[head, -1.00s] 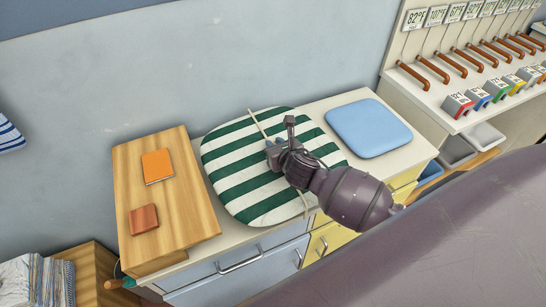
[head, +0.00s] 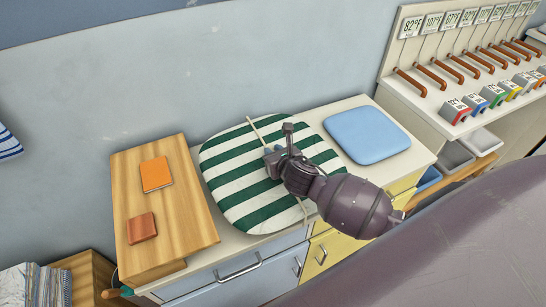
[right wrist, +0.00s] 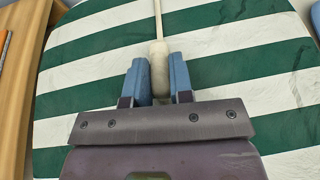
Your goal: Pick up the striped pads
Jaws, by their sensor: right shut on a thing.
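The striped pads (head: 235,170) are rounded, green and white, and lie flat on the counter; I cannot tell how many are stacked. A thin cream cord (head: 258,132) runs across them and has a thicker cream grip (right wrist: 159,68) at its middle. My right gripper (head: 272,158) is over the middle of the pads. In the right wrist view its blue fingers (right wrist: 158,80) are shut on the cream grip from both sides. The gripper and arm hide part of the pads' right side. My left gripper is not in view.
A plain blue pad (head: 367,135) lies to the right on the pale counter (head: 345,105). A wooden box (head: 190,215) with an orange book (head: 155,174) and a brown one (head: 141,227) stands to the left. Blue and yellow drawers are below. A shelf with levers (head: 460,92) is at the right.

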